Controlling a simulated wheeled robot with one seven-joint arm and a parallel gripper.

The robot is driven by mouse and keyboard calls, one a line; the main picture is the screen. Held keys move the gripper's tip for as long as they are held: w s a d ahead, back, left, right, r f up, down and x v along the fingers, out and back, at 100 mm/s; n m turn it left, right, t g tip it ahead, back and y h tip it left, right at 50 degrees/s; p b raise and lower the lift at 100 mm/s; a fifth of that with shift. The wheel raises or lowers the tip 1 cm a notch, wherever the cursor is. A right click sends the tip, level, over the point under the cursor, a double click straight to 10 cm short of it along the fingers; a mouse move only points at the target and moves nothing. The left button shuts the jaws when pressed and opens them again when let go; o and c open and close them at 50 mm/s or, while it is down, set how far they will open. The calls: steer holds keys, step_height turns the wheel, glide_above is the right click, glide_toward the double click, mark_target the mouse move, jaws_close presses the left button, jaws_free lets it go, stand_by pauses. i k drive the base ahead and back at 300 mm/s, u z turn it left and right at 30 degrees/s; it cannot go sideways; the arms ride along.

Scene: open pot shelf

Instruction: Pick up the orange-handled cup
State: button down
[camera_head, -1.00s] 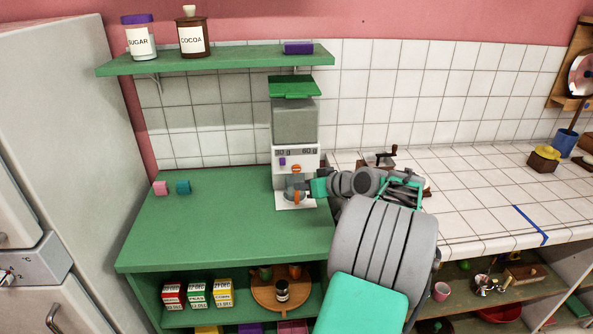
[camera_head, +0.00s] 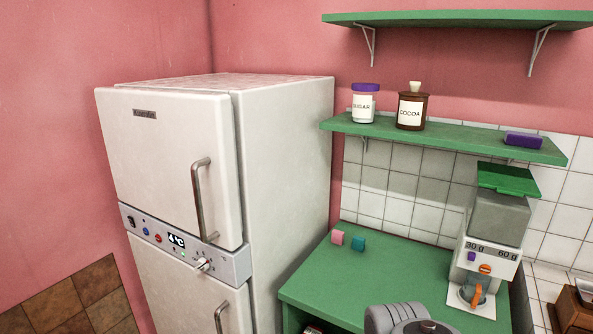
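The orange-handled cup (camera_head: 477,294) stands on the base of the white and grey dispenser (camera_head: 490,245), at the right of the view. Its orange handle faces forward; the cup's body is small and hard to make out. A grey part of my arm shows at the bottom edge, in front of the green counter. My gripper's fingertips are not in view, so I cannot see whether they are open or shut.
The green counter (camera_head: 385,275) is mostly bare, with a pink cube (camera_head: 337,237) and a teal cube (camera_head: 358,243) at the back left. A white fridge (camera_head: 215,200) stands to the left. A green shelf (camera_head: 440,138) with jars hangs above.

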mark_target(476, 287)
steer(key=z, duration=1.6)
steer(key=k, duration=0.95)
steer(key=u, duration=1)
steer(key=i, duration=1.45)
